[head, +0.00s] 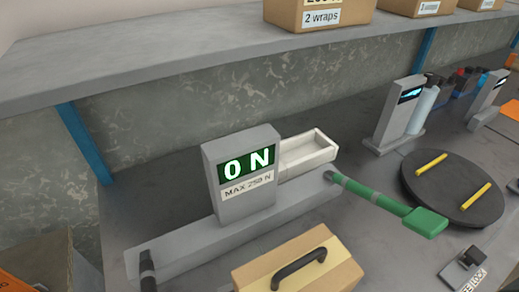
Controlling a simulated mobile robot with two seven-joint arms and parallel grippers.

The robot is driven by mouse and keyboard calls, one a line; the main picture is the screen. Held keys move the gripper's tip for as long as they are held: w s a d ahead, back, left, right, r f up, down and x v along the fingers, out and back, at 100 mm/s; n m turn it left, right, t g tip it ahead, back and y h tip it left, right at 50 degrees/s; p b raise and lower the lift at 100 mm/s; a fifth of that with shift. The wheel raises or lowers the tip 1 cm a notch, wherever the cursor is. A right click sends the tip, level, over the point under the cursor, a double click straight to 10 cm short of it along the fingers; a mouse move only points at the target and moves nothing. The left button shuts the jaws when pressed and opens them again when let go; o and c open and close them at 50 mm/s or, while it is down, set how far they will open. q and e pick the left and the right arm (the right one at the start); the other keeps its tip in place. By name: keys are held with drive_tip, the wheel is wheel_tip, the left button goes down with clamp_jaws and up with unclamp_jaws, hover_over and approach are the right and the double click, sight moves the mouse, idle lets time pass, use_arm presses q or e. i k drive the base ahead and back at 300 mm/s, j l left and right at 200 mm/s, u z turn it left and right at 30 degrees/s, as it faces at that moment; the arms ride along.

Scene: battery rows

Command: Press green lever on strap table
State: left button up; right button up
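The green lever (385,201) sticks out to the right from the end of a long grey bar on the strap table (352,249). Its flat green paddle (426,222) is at the outer end and reaches to the edge of a dark round plate. A grey display post (242,172) behind the bar reads "0 N" on green, with "MAX 250 N" on a label below. Neither of my grippers shows in the head view, and nothing touches the lever.
A tan box with a black handle (298,274) stands in front of the bar. A white open tray (307,152) is behind the lever. The round plate (453,187) carries two yellow strips. A shelf (180,62) with boxes overhangs the back.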

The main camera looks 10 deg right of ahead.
sight(423, 222)
drive_tip(key=z, duration=1.1)
